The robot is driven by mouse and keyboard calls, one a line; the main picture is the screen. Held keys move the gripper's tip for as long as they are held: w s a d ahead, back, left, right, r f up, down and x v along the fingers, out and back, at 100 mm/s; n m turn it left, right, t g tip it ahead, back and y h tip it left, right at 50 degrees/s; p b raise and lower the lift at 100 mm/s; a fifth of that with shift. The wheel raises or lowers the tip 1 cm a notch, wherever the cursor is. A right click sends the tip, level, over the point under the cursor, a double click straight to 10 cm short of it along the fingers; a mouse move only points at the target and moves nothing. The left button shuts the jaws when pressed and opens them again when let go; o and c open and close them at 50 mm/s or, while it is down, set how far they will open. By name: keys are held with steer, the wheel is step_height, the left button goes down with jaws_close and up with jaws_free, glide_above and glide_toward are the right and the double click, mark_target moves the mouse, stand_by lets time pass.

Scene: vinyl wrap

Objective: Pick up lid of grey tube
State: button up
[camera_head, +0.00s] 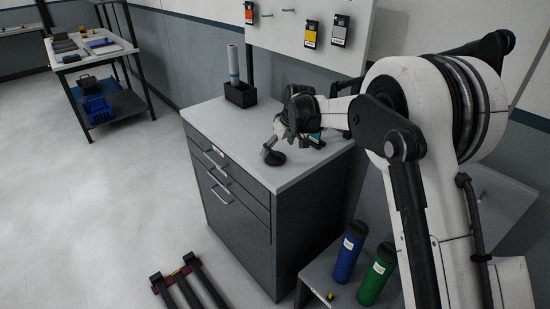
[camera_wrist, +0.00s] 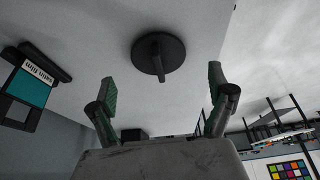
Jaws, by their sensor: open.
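A round black lid (camera_wrist: 172,48) with a raised bar handle lies on the light cabinet top (camera_wrist: 90,40) in the wrist view. In the head view a small dark disc, which looks like this lid (camera_head: 275,158), sits just below my gripper (camera_head: 279,145). In the wrist view my gripper (camera_wrist: 162,84) is open, its two green-padded fingers apart and empty. The lid lies ahead of the fingers, between their lines, with no visible contact. I cannot make out a grey tube near the lid.
A black holder (camera_head: 240,95) with a pale upright roll (camera_head: 233,63) stands at the counter's back. A teal "satin film" box (camera_wrist: 29,87) is left of the lid in the wrist view. A blue tube (camera_head: 348,254) and a green tube (camera_head: 376,277) stand on a low shelf.

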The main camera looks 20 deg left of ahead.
mark_target(275, 152)
steer(key=x, duration=0.4)
steer(key=c, duration=1.1)
